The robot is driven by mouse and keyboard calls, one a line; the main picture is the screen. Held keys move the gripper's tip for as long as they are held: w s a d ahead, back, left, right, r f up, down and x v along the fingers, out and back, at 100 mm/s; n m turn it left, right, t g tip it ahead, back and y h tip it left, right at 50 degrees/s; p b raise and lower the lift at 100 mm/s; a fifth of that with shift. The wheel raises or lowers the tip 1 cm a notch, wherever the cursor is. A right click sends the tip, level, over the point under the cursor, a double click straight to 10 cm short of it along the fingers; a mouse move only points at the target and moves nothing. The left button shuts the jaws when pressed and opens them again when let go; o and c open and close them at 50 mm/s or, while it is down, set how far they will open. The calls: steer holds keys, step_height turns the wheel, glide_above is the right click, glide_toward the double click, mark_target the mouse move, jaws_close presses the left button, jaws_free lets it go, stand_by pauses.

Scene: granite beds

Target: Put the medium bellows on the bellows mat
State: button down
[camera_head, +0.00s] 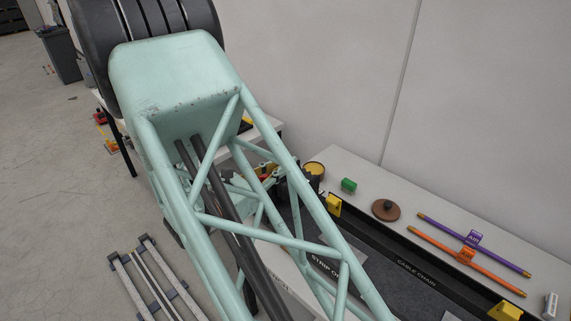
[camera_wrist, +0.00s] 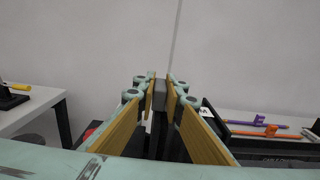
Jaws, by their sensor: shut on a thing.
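My gripper (camera_wrist: 160,84) points away from the wrist camera, its two long tan-padded fingers close together at the tips. A small grey block-like piece (camera_wrist: 160,94) sits between the fingertips, with dark shapes below it. Only its near end shows, so I cannot tell whether it is the medium bellows. In the head view my arm's green frame hides most of the gripper and whatever it holds.
Yellow blocks (camera_head: 334,205) stand on the bed's edge. A slatted rack (camera_head: 155,284) lies on the floor.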

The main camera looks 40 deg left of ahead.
steer(key=w+d+r+m+h, duration=0.1)
steer(key=w+d, duration=1)
steer(key=d, duration=0.4)
steer(key=w+d+r, duration=0.2)
steer(key=w+d, duration=0.9)
steer(key=d, duration=0.3)
steer(key=w+d+h, duration=0.1)
steer(key=d, duration=3.4)
steer(key=shift+w+d+f+m+g+h, duration=0.15)
steer(key=shift+w+d+m+g+h, duration=0.15)
steer(key=shift+w+m, duration=0.1)
